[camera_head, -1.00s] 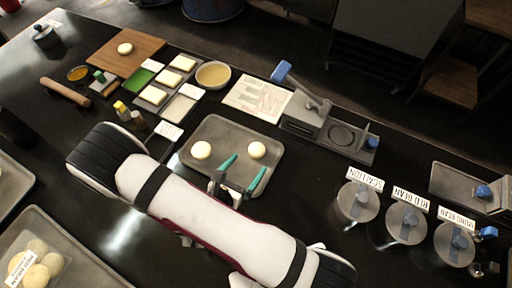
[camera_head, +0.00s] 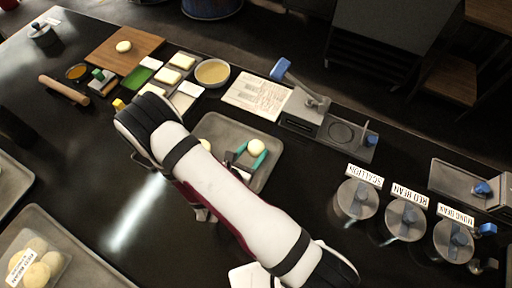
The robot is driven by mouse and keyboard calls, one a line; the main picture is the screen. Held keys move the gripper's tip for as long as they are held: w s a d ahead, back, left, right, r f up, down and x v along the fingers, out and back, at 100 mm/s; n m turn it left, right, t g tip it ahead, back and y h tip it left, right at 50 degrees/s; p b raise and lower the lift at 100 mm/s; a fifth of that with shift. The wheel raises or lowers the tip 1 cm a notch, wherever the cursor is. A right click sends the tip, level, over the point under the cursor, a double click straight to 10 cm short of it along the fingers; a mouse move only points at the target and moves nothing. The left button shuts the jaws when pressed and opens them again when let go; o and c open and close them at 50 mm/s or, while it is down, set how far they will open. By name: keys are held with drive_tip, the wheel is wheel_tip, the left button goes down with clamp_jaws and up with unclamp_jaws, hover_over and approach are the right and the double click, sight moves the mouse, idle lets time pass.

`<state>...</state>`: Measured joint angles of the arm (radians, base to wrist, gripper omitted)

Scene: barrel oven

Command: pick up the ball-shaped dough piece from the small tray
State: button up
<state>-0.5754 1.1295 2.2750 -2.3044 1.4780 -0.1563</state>
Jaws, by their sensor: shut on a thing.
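The small grey tray (camera_head: 218,124) lies in the middle of the dark counter, partly covered by my arm. A pale ball-shaped dough piece (camera_head: 256,147) is at the tray's right side. My gripper (camera_head: 253,153), with teal fingers, is shut on this dough piece, one finger on each side. I cannot tell whether the piece is lifted off the tray. A second pale dough ball (camera_head: 206,145) is on the tray to the left, partly hidden by my arm.
A press with a blue handle (camera_head: 306,108) stands just behind the tray. Lidded filling pots (camera_head: 357,199) are at the right. A wooden board (camera_head: 125,52) with dough and a rolling pin (camera_head: 64,92) are at the back left. Another tray (camera_head: 75,247) is at the front left.

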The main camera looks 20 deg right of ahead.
drive_tip(key=shift+c, duration=1.4)
drive_tip(key=shift+r, duration=0.1)
